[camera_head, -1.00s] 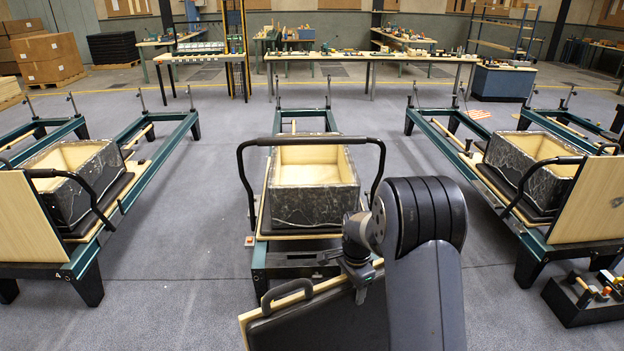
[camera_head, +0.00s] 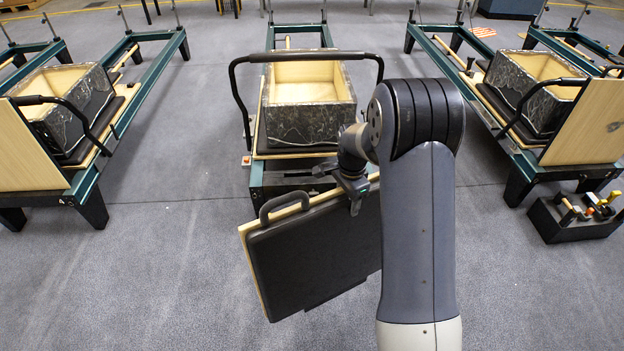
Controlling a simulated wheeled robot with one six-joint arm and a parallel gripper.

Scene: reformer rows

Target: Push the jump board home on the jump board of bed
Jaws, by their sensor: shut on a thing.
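The jump board (camera_head: 312,258) is a black padded panel with a pale wood back and a black handle at its upper left. My gripper (camera_head: 352,192) is shut on its upper right edge and holds it tilted, in front of the near end of the middle bed. The middle bed (camera_head: 257,180) has a teal frame, a black foot bar (camera_head: 236,95) and a dark marbled box (camera_head: 305,122) on its carriage. The board's right edge is hidden behind my arm. Its lower end appears clear of the bed frame.
The left bed (camera_head: 85,188) and the right bed (camera_head: 520,165) each have a wooden board upright at the near end. A black tool tray (camera_head: 570,225) stands on the floor at the right. Grey floor is free between the beds.

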